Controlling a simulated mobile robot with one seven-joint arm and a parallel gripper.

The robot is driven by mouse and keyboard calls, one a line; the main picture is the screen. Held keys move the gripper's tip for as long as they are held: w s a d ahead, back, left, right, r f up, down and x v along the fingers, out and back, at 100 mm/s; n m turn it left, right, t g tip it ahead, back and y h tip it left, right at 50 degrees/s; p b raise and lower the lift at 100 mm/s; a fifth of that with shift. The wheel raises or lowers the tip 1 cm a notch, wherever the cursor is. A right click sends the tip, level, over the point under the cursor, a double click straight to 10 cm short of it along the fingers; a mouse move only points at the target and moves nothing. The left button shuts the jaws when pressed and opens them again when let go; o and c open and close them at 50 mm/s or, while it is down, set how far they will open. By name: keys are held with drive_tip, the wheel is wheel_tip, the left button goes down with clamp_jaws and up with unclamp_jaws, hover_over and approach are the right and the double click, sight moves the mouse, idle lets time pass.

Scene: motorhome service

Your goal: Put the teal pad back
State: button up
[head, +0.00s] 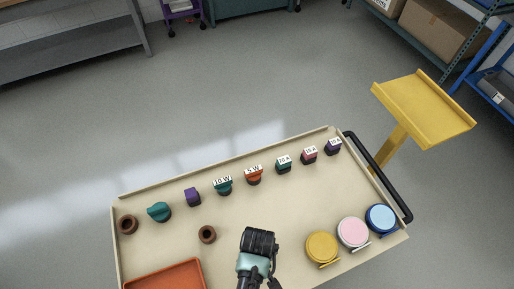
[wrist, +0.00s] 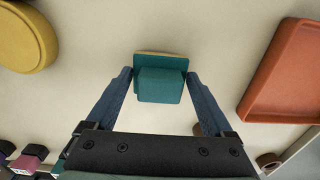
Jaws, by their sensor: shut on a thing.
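The teal pad (wrist: 160,84) is a teal block on a wider plate with a pale edge, seen in the wrist view between my two fingers. My gripper (wrist: 160,76) is shut on it, one fingertip against each side. Whether the pad touches the tray surface below is hard to tell. In the head view my gripper (head: 258,243) is seen from above over the front middle of the beige tray table (head: 282,215), and its fingers and the pad are hidden beneath it.
An orange tray (head: 165,274) lies left of my gripper. Yellow (head: 321,246), pink (head: 353,231) and blue (head: 381,217) round tins stand right. Labelled pieces, including a teal one marked 10 W (head: 223,187), line the back. A brown ring (head: 207,234) stands left of my gripper.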

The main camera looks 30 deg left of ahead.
drive_tip(key=shift+f, duration=0.65)
drive_tip(key=shift+f, duration=0.2)
drive_tip(key=o, duration=1.2)
drive_tip(key=shift+o, duration=0.2)
wheel_tip(320, 180, up, 12)
drive_tip(key=shift+r, duration=0.2)
